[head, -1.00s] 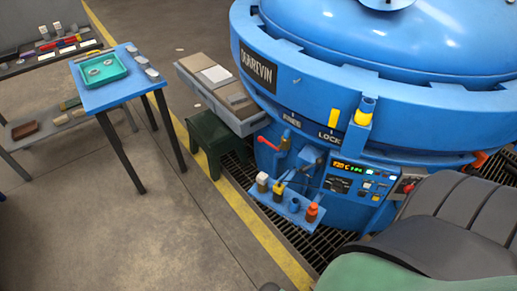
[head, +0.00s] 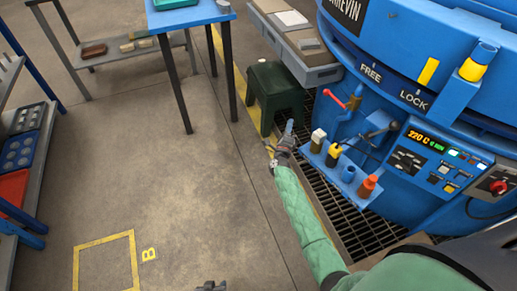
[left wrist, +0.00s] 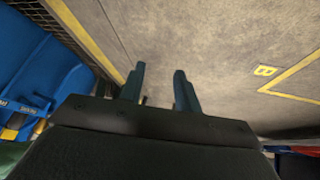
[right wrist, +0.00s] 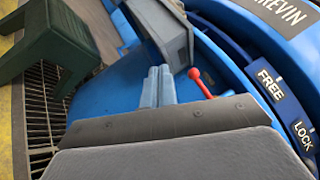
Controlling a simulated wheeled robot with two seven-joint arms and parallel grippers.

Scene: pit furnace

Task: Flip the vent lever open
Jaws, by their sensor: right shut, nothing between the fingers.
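A red-handled lever (head: 337,99) sticks out from the blue furnace's side below the FREE label; it also shows in the right wrist view (right wrist: 202,84). A grey lever (head: 378,131) is mounted lower right, near the control panel. No vent label is readable, so I cannot tell which is the vent lever. My right gripper (head: 289,126) is shut and empty, left of the red lever and apart from it. Its closed fingers (right wrist: 158,76) show in the right wrist view. My left gripper (head: 211,286) is low over the floor; its fingers (left wrist: 158,76) are apart and empty.
A small blue shelf (head: 335,172) with several bottles juts out below the levers. The control panel (head: 438,160) is at right. A green stool (head: 274,90) and a grey bench (head: 318,74) stand behind my right gripper.

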